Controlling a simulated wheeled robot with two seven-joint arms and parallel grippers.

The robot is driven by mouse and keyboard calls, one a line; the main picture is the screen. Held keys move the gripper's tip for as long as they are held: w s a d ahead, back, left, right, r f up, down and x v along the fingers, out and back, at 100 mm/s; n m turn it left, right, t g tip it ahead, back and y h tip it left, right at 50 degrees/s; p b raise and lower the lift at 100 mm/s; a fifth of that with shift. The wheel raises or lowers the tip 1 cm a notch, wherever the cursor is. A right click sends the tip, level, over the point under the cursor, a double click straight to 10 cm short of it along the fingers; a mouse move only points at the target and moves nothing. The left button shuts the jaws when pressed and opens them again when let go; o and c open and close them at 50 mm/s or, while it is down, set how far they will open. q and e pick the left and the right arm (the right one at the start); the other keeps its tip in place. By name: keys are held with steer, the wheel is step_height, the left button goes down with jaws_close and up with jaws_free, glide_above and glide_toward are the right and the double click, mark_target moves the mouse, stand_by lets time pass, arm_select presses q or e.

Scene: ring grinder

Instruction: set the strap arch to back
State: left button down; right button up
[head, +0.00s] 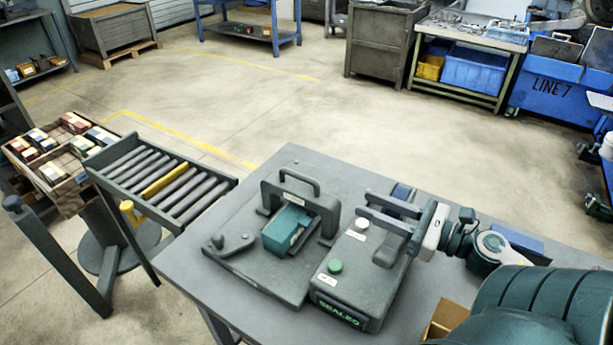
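The dark grey strap arch (326,209) stands over a teal block (283,236) on a grey base plate in the head view. It has a loop handle (301,178) on top and spans the block's rear part. Right beside it is a control box (341,296) with a green button (335,266), a white button (362,223) and a lit "SEALED" sign. My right gripper (363,204) comes in from the right above the control box, right of the arch and apart from it. Its two fingers are spread with nothing visible between them. My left gripper is out of view.
A small lever (228,243) sits on the base plate's left side. A roller conveyor (165,183) and a bin of small boxes (62,166) are left of the table (193,262). A cardboard box (446,317) lies near my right arm. Open floor lies behind the table.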

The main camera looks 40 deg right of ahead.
steer(key=p, duration=0.7)
glide_toward(306, 177)
steer(key=x, duration=0.8)
steer(key=shift+w+f, duration=0.2)
steer(key=shift+w, duration=0.1)
steer(key=shift+x, duration=0.75)
steer(key=shift+f, duration=0.15)
jaws_close()
